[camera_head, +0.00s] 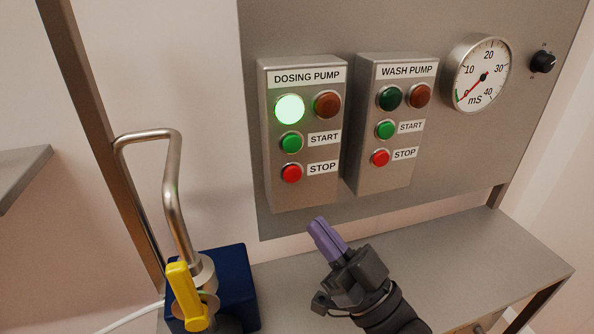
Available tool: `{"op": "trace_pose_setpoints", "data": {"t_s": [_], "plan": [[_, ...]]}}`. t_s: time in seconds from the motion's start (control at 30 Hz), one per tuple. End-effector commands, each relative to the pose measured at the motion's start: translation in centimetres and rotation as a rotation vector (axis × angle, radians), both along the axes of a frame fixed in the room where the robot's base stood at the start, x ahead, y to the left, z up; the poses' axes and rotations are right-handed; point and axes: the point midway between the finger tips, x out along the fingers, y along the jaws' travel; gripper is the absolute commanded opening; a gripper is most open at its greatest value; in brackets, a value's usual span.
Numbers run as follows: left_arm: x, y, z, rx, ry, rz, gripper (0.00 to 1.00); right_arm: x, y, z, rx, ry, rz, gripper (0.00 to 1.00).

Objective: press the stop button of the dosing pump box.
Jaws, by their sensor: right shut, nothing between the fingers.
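The dosing pump box (265,150) is a grey metal box on the upright panel, labelled DOSING PUMP. Its green lamp (289,109) is lit and the red lamp (327,104) beside it is dark. Below are a green start button (291,142) and, lowest, the red stop button (291,173) with a STOP label. My right gripper (318,226) is shut and empty, its purple fingers together. It is below and slightly right of the stop button, apart from the box in the picture. My left gripper is not in view.
The wash pump box (390,175) with similar buttons stands right of the dosing box. A round gauge (478,75) and a black knob (543,61) are farther right. A bent metal pipe with a yellow handle (186,295) and a blue block (234,280) stand at lower left. The grey shelf (490,262) is clear at right.

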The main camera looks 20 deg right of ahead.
Motion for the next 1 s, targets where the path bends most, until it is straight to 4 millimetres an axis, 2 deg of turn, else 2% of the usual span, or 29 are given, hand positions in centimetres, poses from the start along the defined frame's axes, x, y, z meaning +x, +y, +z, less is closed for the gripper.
{"op": "trace_pose_setpoints", "data": {"t_s": [0.17,0.63,0.8,1.0], "plan": [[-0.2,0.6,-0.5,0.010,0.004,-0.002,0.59,1.0,0.0,-0.2,0.000,0.001,-0.001,0.00],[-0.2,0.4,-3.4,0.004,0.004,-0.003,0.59,7.5,0.2,-0.3,-0.001,0.003,-0.002,0.00],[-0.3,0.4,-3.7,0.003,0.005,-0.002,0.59,8.6,0.3,-0.2,-0.001,0.002,-0.001,0.00],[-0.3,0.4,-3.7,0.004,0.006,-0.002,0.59,8.9,0.3,0.0,-0.001,0.002,-0.001,0.00]]}}
